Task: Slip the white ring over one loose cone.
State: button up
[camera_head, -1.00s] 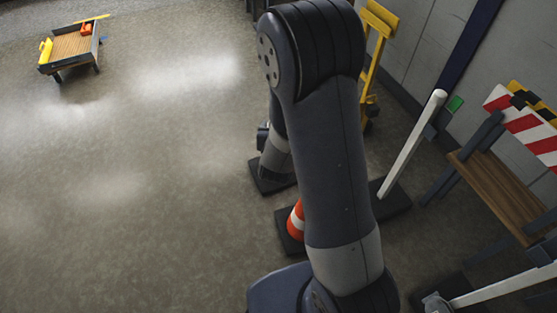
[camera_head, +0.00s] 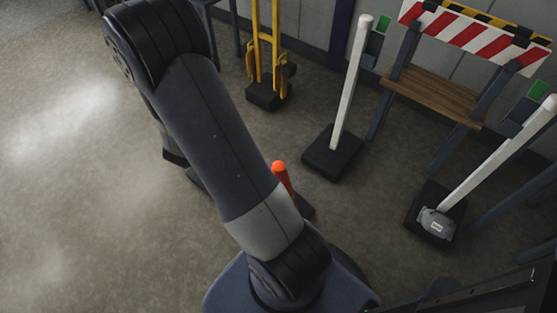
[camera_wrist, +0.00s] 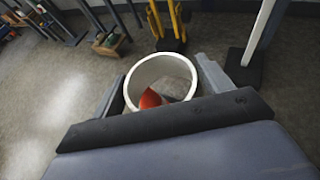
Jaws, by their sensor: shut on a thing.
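The white ring (camera_wrist: 131,88) is in the wrist view, held between the two fingers of my gripper (camera_wrist: 162,80). An orange-red cone tip (camera_wrist: 150,98) shows through the ring's opening. I cannot tell whether the tip is inside the ring or below it. In the head view an orange cone (camera_head: 282,174) stands on the floor just right of my arm, its lower part partly hidden by the arm. My gripper and the ring are hidden in the head view.
A white post on a dark base (camera_head: 332,158) stands behind the cone. Another leaning white post (camera_head: 497,160) has a grey weight (camera_head: 436,224) at its base. A yellow frame (camera_head: 276,45) and a striped barrier (camera_head: 470,38) stand along the wall. Open floor lies left.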

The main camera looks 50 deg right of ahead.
jog(key=s+d+f+m+g+h+b, duration=0.2)
jog(key=s+d+f+m+g+b, duration=0.3)
jog(key=d+f+b, duration=0.5)
jog(key=m+g+b, duration=0.5)
jog(key=g+b, duration=0.1)
jog(key=b, duration=0.1)
send_over(279, 166)
jog(key=shift+h, duration=0.3)
notch_tip(279, 166, down, 11)
jog(key=shift+f, duration=0.1)
jog(key=shift+f+b, duration=1.4)
jog(key=shift+f, duration=2.55)
notch_tip(279, 166, down, 4)
jog(key=b, duration=0.5)
jog(key=shift+f, duration=0.2)
jog(key=shift+b, duration=0.3)
jog(key=o, duration=1.1)
jog(key=shift+c, duration=0.2)
jog(key=shift+r, duration=0.15)
